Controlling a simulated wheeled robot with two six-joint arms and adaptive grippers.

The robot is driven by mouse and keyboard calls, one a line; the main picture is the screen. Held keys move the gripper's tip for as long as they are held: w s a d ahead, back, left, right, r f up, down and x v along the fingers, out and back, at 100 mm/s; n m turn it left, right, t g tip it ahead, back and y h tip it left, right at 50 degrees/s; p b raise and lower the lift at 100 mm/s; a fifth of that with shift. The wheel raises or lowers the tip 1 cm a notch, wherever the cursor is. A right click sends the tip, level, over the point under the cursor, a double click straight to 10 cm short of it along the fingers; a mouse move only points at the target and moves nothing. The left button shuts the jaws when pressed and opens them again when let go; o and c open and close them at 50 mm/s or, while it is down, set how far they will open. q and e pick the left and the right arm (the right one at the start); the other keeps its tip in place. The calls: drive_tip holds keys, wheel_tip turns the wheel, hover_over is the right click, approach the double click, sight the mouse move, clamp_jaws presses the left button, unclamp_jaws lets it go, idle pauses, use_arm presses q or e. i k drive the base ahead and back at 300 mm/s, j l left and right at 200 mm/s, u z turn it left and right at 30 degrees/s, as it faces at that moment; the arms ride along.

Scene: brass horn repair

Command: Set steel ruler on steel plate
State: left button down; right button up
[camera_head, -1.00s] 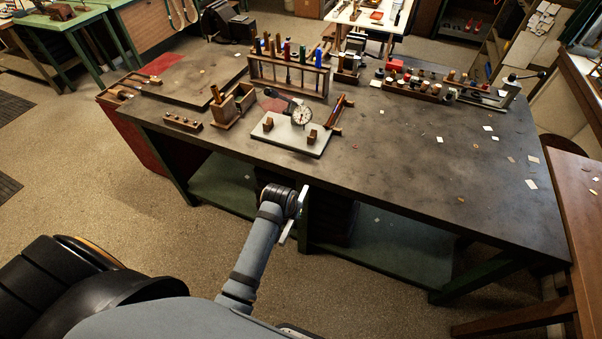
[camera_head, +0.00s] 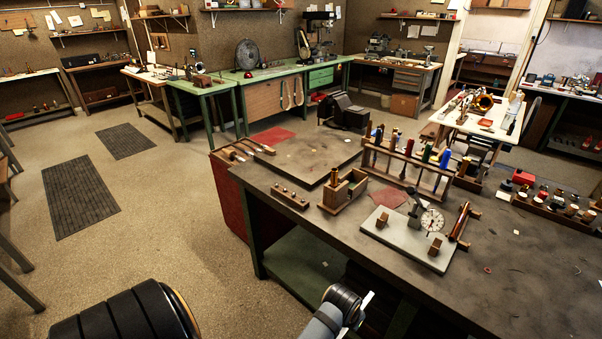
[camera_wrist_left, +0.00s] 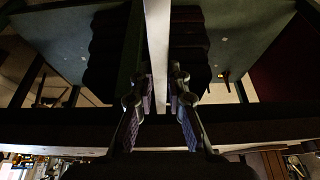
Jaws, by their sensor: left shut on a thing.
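My left gripper (camera_wrist_left: 160,95) is shut on the steel ruler (camera_wrist_left: 158,40), a bright flat strip that runs up out of the left wrist view. In the head view the left wrist shows at the bottom, in front of the bench, with a pale sliver of the ruler (camera_head: 367,301) beside it. A wide, flat, dark slab (camera_head: 308,158) lies on the bench's far left part and looks like the steel plate. Its top is mostly bare. The ruler is apart from it. My right gripper is not in view.
On the dark bench (camera_head: 330,225) stand a wooden block holder (camera_head: 342,193), a small peg strip (camera_head: 290,197), a tool rack (camera_head: 405,170) and a grey base with a dial gauge (camera_head: 405,236). Handled tools (camera_head: 240,150) lie left of the slab.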

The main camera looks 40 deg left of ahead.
sight(292, 161)
drive_tip(key=j, duration=0.6)
drive_tip(key=k+j+z, duration=0.15)
drive_tip(key=j, duration=1.05)
drive_tip(key=k+j+z, duration=0.1)
drive_tip(key=j, duration=0.5)
drive_tip(key=k+j, duration=0.1)
drive_tip(key=j, duration=0.5)
drive_tip(key=z, duration=0.05)
